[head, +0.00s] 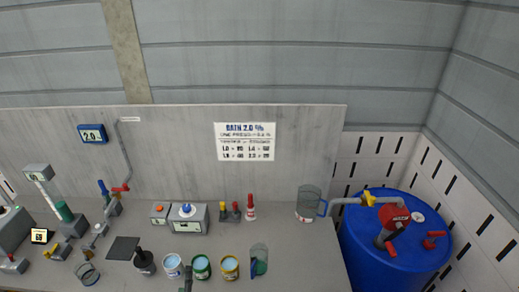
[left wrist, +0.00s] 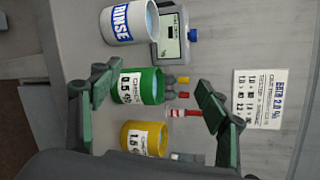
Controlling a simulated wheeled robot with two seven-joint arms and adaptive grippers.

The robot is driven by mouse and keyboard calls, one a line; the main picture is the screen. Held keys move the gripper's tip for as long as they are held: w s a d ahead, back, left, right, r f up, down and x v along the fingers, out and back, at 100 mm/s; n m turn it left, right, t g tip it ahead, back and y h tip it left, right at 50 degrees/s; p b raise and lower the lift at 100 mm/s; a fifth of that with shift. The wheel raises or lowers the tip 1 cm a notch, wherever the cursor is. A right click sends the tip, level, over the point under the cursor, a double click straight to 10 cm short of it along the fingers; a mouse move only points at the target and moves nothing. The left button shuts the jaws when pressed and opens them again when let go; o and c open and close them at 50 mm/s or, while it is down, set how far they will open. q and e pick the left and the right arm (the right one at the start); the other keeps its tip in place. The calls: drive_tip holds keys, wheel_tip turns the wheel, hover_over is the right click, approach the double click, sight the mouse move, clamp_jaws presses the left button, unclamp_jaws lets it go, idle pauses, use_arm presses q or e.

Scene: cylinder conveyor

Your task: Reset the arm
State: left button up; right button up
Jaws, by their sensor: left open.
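My left gripper (head: 187,276) shows only as a dark grey piece at the bottom edge of the head view, in front of the paint cans. In the left wrist view its two green-padded fingers (left wrist: 158,88) are spread wide apart with nothing held between them. Beyond the fingers stand a green can (left wrist: 152,86) and a yellow can (left wrist: 146,138), with a white RINSE can (left wrist: 128,22) beside them. My right gripper is not in view.
The grey bench holds a white can (head: 173,266), a clear cylinder with green inside (head: 259,260), a meter (head: 188,218), small bottles (head: 236,211) and a clear jug (head: 308,204). A blue drum (head: 395,255) stands at right. The bench between cylinder and jug is clear.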

use_arm(q)
drive_tip(key=s+a+f+n+g+y, duration=0.1)
drive_tip(key=s+a+f+n+g, duration=0.55)
drive_tip(key=s+a+n, duration=0.4)
drive_tip(key=s+d+f+n+g+h, duration=0.1)
drive_tip(key=s+f+n+g+h, duration=0.3)
drive_tip(key=s+n, duration=0.75)
drive_tip(key=s+d+f+m+g+b, duration=0.1)
drive_tip(key=s+f, duration=0.2)
drive_tip(key=f, duration=1.3)
drive_tip(key=s+d+f+m+g+b, duration=0.1)
drive_tip(key=s+f+m, duration=0.1)
drive_tip(key=f, duration=1.5)
drive_tip(key=s+f, duration=1.8)
drive_tip(key=shift+s+g+b, duration=0.15)
drive_tip(key=shift+g+b, duration=0.2)
drive_tip(key=shift+g, duration=0.1)
